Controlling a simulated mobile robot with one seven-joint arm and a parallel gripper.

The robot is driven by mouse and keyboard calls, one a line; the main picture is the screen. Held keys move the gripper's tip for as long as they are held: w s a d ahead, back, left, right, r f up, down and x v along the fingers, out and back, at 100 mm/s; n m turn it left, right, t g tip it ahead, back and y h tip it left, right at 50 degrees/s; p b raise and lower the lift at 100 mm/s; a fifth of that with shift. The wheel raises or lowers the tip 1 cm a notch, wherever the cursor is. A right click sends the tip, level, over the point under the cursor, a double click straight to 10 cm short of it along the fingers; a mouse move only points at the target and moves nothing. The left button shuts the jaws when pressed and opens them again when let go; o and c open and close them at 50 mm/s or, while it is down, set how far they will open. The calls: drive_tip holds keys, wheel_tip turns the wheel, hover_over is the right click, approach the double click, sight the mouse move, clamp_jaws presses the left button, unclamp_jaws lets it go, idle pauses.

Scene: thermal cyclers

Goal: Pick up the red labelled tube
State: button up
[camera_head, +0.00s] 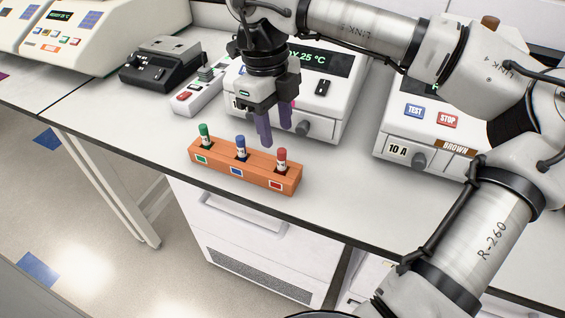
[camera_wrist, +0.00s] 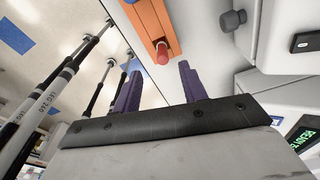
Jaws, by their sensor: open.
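An orange rack (camera_head: 216,170) stands near the front edge of the white bench. It holds three upright tubes: green-capped (camera_head: 205,135) at left, blue-capped (camera_head: 241,147) in the middle, red-capped (camera_head: 281,160) at right. A red label marks the rack's front below the red-capped tube. My gripper (camera_head: 276,134) is open and empty, its purple fingers pointing down above and just behind the rack, between the blue and red tubes in the picture. In the wrist view, the red-capped tube (camera_wrist: 162,54) and the rack end (camera_wrist: 153,20) show beyond the open fingers (camera_wrist: 160,88), apart from them.
A white thermal cycler (camera_head: 342,112) stands close behind my gripper. Another cycler (camera_head: 440,135), with TEST and STOP buttons, stands at the right. The bench front right of the rack is clear.

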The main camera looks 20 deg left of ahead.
sight(282, 150)
wheel_tip(282, 150, down, 3)
drive_tip(key=shift+d+f, duration=0.1)
drive_tip(key=shift+d, duration=0.05)
drive_tip(key=shift+d+f+p, duration=0.25)
drive_tip(key=shift+f+p, duration=0.35)
drive_tip(key=shift+f, duration=0.7)
drive_tip(key=shift+d+f+p, duration=0.25)
drive_tip(key=shift+f+p, duration=0.35)
drive_tip(key=shift+f, duration=0.7)
drive_tip(key=shift+w, duration=0.1)
clamp_jaws()
drive_tip(key=shift+r, duration=0.15)
